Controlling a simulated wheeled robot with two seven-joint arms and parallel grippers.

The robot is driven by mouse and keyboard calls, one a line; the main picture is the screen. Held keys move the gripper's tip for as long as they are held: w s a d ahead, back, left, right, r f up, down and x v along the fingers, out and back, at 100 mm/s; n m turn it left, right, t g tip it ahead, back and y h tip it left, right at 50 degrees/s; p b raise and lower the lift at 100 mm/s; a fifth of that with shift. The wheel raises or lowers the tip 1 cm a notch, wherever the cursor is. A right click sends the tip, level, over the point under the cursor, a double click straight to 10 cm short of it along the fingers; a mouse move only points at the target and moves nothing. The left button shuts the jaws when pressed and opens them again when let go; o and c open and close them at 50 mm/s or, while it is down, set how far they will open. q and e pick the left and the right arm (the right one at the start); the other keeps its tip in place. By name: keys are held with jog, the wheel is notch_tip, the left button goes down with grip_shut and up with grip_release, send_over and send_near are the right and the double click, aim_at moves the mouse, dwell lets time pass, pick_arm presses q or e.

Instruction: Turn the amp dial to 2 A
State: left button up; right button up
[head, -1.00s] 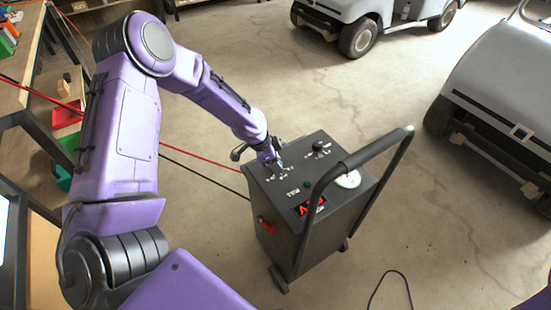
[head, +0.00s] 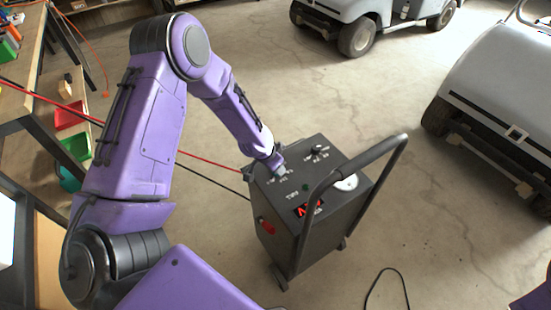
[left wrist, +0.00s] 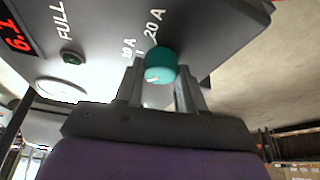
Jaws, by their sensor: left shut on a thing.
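The amp dial is a teal knob (left wrist: 160,62) on the top panel of a dark charger cart (head: 285,235). Labels 20 A and 10 A stand near it in the left wrist view. A small white mark shows on the knob, but which label it points to is unclear. My left gripper (left wrist: 160,76) is shut on the knob, one finger on each side. In the head view my left gripper (head: 279,169) hides the dial. My right gripper is not in view.
A second, black knob (head: 317,149) sits farther back on the panel. A green button (left wrist: 73,58) and a red display (left wrist: 15,38) reading about 6.1 are beside it. The cart's handle (head: 370,152) rises at the right. Red and black cables run left; parked carts stand behind.

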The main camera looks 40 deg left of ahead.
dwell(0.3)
pick_arm(q)
jog(key=o, duration=1)
jog(key=v, duration=1)
jog(key=shift+s+r, duration=0.15)
jog(key=shift+r, duration=0.1)
